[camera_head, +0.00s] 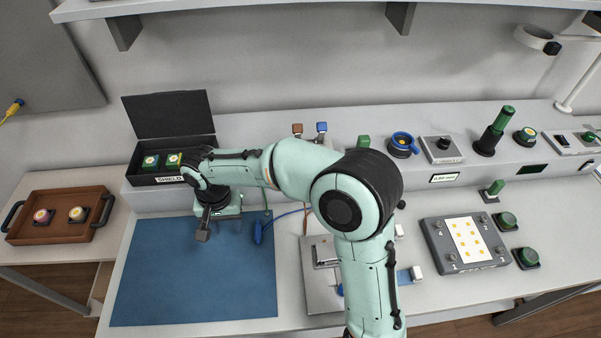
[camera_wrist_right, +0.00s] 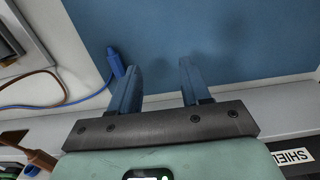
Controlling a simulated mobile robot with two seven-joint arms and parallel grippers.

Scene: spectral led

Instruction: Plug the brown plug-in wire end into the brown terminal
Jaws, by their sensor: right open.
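A small brown terminal (camera_head: 297,130) stands on the raised back ledge, left of a blue one (camera_head: 321,127). A thin brown wire (camera_head: 304,222) shows beside my right forearm. It also curves at the left of the wrist view (camera_wrist_right: 62,82). Its plug end is hidden or cannot be made out. A brown piece (camera_wrist_right: 40,159) shows at lower left there; I cannot tell whether it is plug or terminal. My right gripper (camera_head: 204,230) is over the blue mat, open and empty (camera_wrist_right: 156,78). My left gripper is not in view.
A blue plug (camera_head: 258,233) with its blue wire lies at the right edge of the blue mat (camera_head: 190,290), also close to a finger in the wrist view (camera_wrist_right: 115,62). A black open box (camera_head: 158,181) stands behind. Most of the mat is clear.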

